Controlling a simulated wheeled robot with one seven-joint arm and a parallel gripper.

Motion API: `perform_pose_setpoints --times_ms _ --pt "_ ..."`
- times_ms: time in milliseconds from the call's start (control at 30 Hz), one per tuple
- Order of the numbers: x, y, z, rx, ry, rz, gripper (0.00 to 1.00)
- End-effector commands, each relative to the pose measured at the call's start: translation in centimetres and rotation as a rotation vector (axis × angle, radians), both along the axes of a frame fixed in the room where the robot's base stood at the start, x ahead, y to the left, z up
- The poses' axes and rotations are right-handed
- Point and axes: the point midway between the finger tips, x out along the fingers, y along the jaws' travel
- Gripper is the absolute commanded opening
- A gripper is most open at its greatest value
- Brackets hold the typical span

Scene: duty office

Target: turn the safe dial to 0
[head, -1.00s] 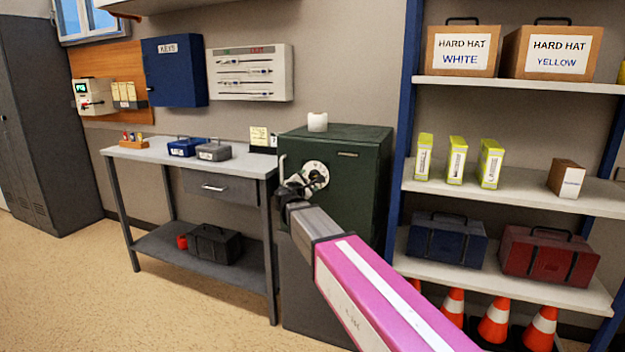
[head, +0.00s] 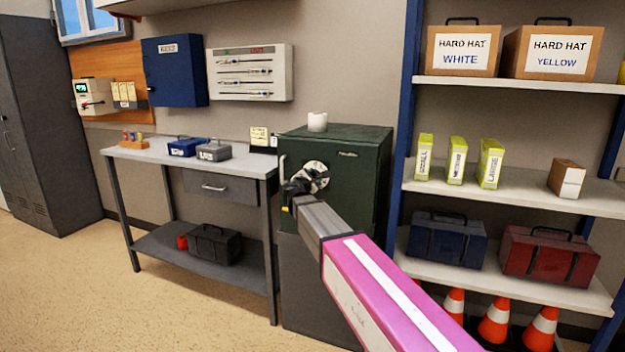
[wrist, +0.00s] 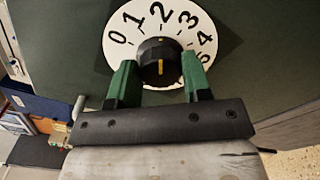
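The safe (head: 365,190) is a dark green box in the middle of the head view. Its dial (head: 316,167) is a white disc on the front, partly hidden by my gripper (head: 304,184). In the wrist view the dial (wrist: 205,45) shows numbers from 0 at left, clockwise over the top. The black knob (wrist: 160,60) at its centre has a yellow mark on its upper edge, toward the 2, and a yellow line on its face. My gripper's green fingers (wrist: 158,80) are open, one at each side of the knob, with small gaps seeming to remain.
A workbench (head: 140,153) with small cases stands left of the safe. A shelf unit (head: 500,185) with boxes stands at right, with traffic cones (head: 494,322) below. A white object (head: 318,122) sits on the safe. The floor at left is clear.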

Motion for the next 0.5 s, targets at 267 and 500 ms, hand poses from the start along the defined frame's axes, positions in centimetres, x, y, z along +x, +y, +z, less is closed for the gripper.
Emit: perform_pose_setpoints --times_ms 267,500 --pt "-0.02 -0.02 -0.01 -0.035 0.014 -0.001 0.21" --pt "-0.02 0.0 0.01 -0.165 0.061 -0.001 0.21"
